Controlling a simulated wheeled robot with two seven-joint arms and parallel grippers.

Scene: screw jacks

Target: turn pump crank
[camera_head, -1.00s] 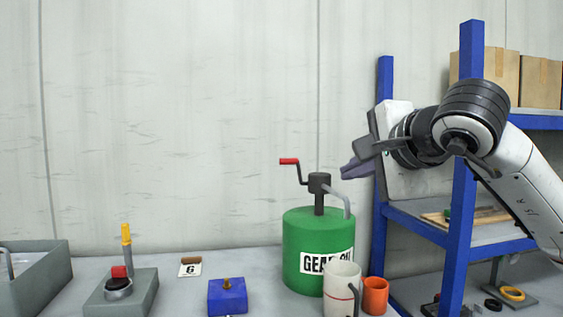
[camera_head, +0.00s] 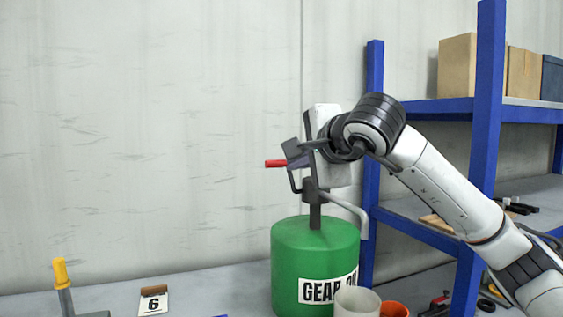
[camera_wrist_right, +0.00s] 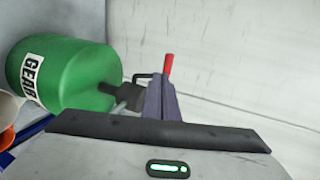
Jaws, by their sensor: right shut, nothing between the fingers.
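The green gear-oil drum (camera_head: 292,255) stands on the bench with a dark pump head (camera_head: 312,190) and grey spout (camera_head: 348,206) on top. The pump crank's red handle (camera_head: 275,163) points left above the drum. My right gripper (camera_head: 290,154) is at the crank, just right of the red handle, and hides part of the crank arm. In the right wrist view the red handle (camera_wrist_right: 169,66) shows just past the tips of the shut, empty fingers (camera_wrist_right: 161,98). I cannot tell whether they touch it. My left gripper is out of view.
A white container (camera_head: 356,302) and an orange cup (camera_head: 394,310) stand in front of the drum. A blue shelf rack (camera_head: 483,130) with boxes is on the right. A card marked 6 (camera_head: 154,301) and a yellow-handled lever (camera_head: 60,272) are at left.

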